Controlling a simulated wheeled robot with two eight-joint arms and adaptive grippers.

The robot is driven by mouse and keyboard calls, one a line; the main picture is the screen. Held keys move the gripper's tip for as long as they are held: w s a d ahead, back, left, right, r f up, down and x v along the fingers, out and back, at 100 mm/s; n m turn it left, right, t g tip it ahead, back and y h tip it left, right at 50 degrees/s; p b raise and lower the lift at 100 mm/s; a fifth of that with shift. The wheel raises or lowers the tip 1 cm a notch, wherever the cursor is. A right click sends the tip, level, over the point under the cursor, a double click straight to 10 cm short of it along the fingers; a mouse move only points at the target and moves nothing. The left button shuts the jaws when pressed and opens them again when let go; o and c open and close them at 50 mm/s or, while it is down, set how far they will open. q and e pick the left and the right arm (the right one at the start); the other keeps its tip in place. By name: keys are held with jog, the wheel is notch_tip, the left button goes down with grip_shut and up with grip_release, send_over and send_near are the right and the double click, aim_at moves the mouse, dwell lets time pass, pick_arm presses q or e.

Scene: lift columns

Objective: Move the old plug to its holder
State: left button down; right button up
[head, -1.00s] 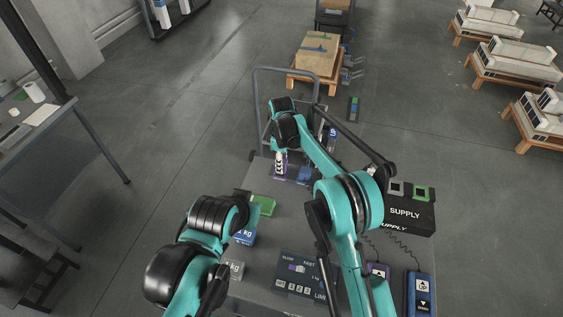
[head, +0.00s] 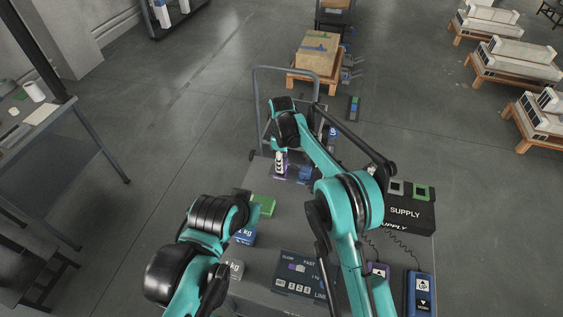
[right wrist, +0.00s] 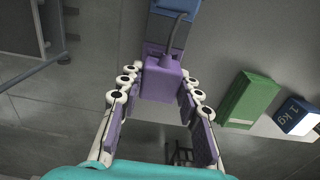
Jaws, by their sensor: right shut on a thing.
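My right gripper (head: 280,166) is low over the far left part of the grey cart top. In the right wrist view its fingers (right wrist: 160,74) are shut on a purple plug (right wrist: 161,83), one finger on each side. A grey cable (right wrist: 178,32) rises from the plug. A blue block (right wrist: 170,6) lies just beyond the plug; it also shows in the head view (head: 305,174), right of the gripper. I cannot tell which part is the holder, or whether the plug touches anything below.
A green block (head: 263,205) and a blue 1 kg weight (head: 244,237) lie left on the cart. A black SUPPLY box (head: 404,212) stands right, with purple (head: 378,269) and blue (head: 421,292) pendants in front. A control panel (head: 296,276) is at the front. The cart's handle (head: 285,69) stands behind.

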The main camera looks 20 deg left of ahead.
jog(key=shift+f+b, duration=0.65)
jog(key=shift+f, duration=0.35)
dwell(0.9)
jog(key=o, duration=1.4)
jog(key=shift+o, duration=0.2)
jog(key=shift+r, duration=0.1)
jog(key=shift+r+p, duration=2.05)
jog(key=shift+r, duration=1.4)
